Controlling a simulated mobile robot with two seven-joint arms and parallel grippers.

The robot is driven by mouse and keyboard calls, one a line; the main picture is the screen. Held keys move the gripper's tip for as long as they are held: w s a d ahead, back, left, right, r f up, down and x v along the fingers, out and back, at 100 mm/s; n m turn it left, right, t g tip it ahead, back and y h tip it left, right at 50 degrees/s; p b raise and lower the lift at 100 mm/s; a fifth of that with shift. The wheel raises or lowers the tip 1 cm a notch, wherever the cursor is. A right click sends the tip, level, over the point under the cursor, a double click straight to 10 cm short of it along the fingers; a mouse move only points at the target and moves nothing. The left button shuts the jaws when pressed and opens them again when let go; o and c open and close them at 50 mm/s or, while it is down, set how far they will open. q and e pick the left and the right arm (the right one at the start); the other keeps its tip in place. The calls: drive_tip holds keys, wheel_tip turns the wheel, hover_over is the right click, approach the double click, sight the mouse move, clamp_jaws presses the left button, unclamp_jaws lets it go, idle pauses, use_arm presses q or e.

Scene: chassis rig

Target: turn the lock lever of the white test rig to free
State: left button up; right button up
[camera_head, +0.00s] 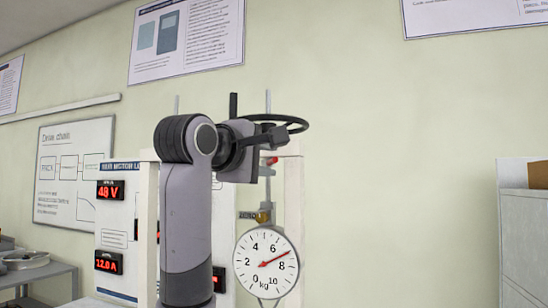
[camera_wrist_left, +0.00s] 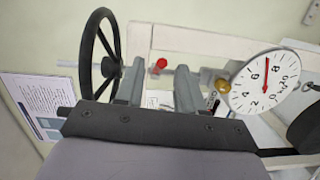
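The white test rig (camera_head: 291,215) stands behind my left arm, with a black handwheel (camera_head: 285,121) at its top. The handwheel also shows at the left of the left wrist view (camera_wrist_left: 99,52). A red knob (camera_head: 271,161), apparently the lock lever's end, sits below the handwheel. It shows beyond my fingers in the left wrist view (camera_wrist_left: 161,63); its lever is mostly hidden. My left gripper (camera_head: 267,141) is up at the rig beside the wheel. In the left wrist view its two fingers (camera_wrist_left: 160,72) are apart, with nothing held between them. My right gripper is not seen.
A round dial gauge (camera_head: 266,262) hangs below the knob, its red needle between 6 and 8. A brass knob (camera_wrist_left: 222,86) is beside it. A panel with red displays (camera_head: 110,190) stands left. Open wall space lies right of the rig.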

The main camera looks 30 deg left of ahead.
sight(271, 161)
use_arm(q)
drive_tip(key=shift+w+a+f+p, duration=0.15)
drive_tip(key=shift+w+p, duration=0.1)
drive_tip(key=shift+w, duration=0.7)
drive_tip(key=shift+w+a+r+p, duration=0.1)
drive_tip(key=shift+w+p, duration=0.1)
drive_tip(key=shift+w, duration=0.75)
clamp_jaws()
drive_tip(key=shift+f, duration=0.1)
